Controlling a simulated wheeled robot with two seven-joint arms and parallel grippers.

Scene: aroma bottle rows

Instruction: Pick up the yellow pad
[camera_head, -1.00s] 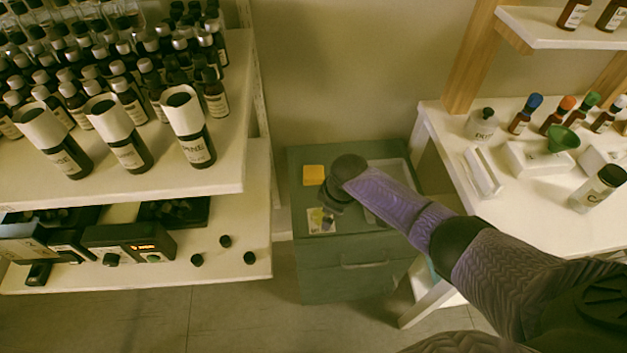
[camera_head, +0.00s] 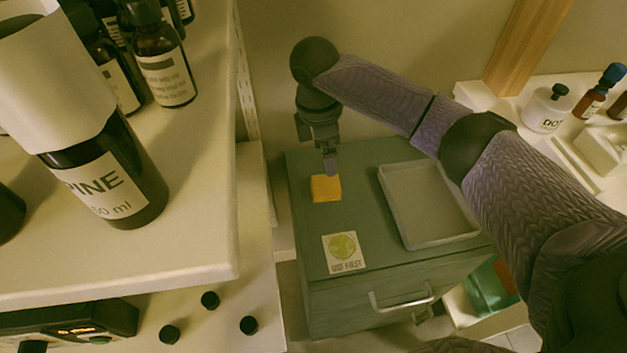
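The yellow pad (camera_head: 325,189) lies flat on top of the green drawer cabinet (camera_head: 312,240), near its back left. My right gripper (camera_head: 331,168) points down at the pad's back edge, with its fingertips overlapping that edge in the view. The fingers look close together, but I cannot tell whether they are parted, or whether they touch the pad. My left gripper is out of view.
A shallow grey tray (camera_head: 428,243) and a "USE FIRST" card (camera_head: 343,252) lie on the cabinet. A white shelf (camera_head: 205,225) with a large PINE bottle (camera_head: 110,180) stands close on the left. A white table (camera_head: 540,150) with small bottles is at right.

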